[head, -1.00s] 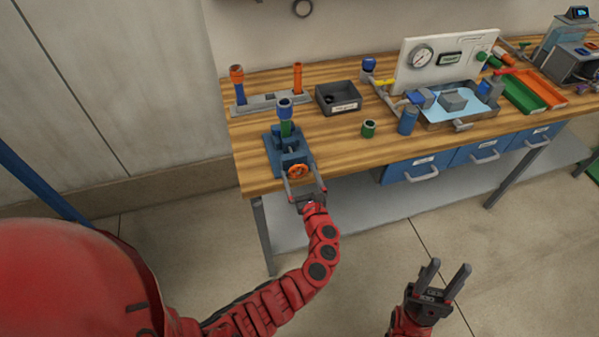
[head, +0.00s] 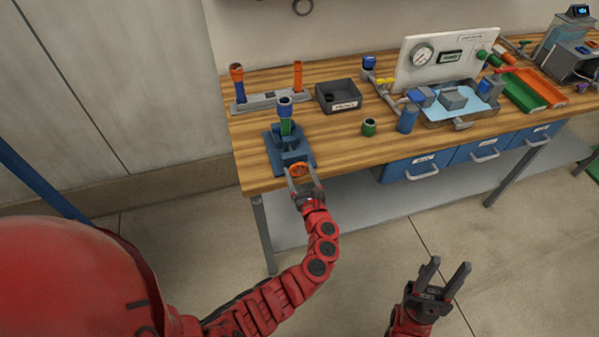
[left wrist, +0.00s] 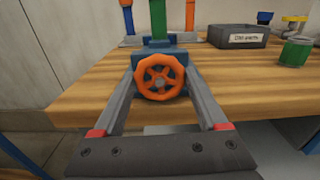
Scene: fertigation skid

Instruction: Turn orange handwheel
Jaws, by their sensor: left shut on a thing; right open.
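The orange handwheel (head: 299,169) is on the front of a blue vise-like fixture (head: 280,143) near the front left edge of the bench. In the left wrist view the handwheel (left wrist: 160,77) faces me, with the blue body behind it. My left gripper (head: 301,178) is shut on the handwheel, one finger on each side of its rim. The same fingers show in the left wrist view (left wrist: 160,85). A green tube with a blue top (head: 285,112) stands upright in the fixture. My right gripper (head: 445,277) is open and empty, in front of the bench and away from it.
A rack (head: 271,102) with orange-topped upright pieces stands behind the fixture. A dark bin (head: 338,97), a green cup (head: 369,127) and a blue cylinder (head: 407,120) are to its right. The wooden bench top (head: 335,140) is clear just right of the fixture.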

